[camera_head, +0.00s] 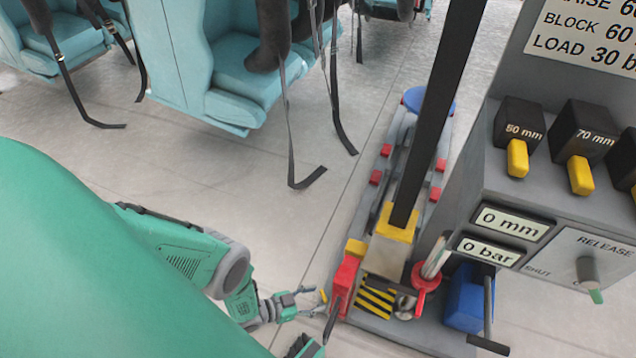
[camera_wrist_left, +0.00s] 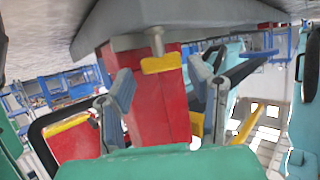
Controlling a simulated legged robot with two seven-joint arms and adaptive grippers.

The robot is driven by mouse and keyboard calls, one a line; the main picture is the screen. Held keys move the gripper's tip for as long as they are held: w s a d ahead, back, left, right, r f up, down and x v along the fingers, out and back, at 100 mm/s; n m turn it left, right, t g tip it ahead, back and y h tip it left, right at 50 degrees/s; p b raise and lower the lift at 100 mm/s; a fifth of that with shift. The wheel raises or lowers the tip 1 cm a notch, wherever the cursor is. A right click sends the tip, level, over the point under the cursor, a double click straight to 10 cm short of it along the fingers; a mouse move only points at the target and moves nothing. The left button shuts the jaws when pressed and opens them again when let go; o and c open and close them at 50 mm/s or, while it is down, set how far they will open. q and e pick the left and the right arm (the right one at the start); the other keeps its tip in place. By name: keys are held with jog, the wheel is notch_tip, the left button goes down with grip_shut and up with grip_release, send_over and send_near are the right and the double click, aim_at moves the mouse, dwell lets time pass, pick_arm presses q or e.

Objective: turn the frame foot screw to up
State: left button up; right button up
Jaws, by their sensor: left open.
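A small yellow tab (camera_wrist_left: 162,63) on a short silver shaft sticks out of a grey slab in the left wrist view, in front of a red post (camera_wrist_left: 150,105). It looks like the frame foot screw, but I see no label on it. In the head view a small yellow piece (camera_head: 323,296) shows beside the red block (camera_head: 344,280) of the floor frame. My left gripper (camera_head: 316,301) is open beside it, low at the frame's left side. In the wrist view its two fingers (camera_wrist_left: 168,92) stand either side of the tab, apart from it.
The grey control cabinet (camera_head: 500,190) stands at right, with yellow levers, displays reading 0 mm and 0 bar, and a release knob (camera_head: 588,270). A black bar (camera_head: 440,110) rises from the frame. Teal seats (camera_head: 225,70) with hanging straps stand behind.

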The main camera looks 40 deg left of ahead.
pick_arm(q)
jog(key=shift+w+d+f, duration=0.15)
jog(key=shift+w+f, duration=0.25)
jog(key=shift+w, duration=0.15)
jog(key=shift+d+r, duration=0.1)
jog(key=shift+d, duration=0.15)
jog(key=c, duration=0.9)
pick_arm(e)
jog(key=shift+a+f, duration=0.15)
jog(key=shift+f, duration=0.05)
pick_arm(q)
jog(key=shift+s+n+t+y, duration=0.15)
jog(key=shift+n+t+y, duration=0.35)
jog(key=shift+n+y, duration=0.4)
jog(key=shift+d+n+y, duration=0.1)
jog(key=shift+n+y, duration=0.5)
jog(key=shift+y, duration=0.2)
jog(key=shift+s+t, duration=0.1)
jog(key=shift+t, duration=0.2)
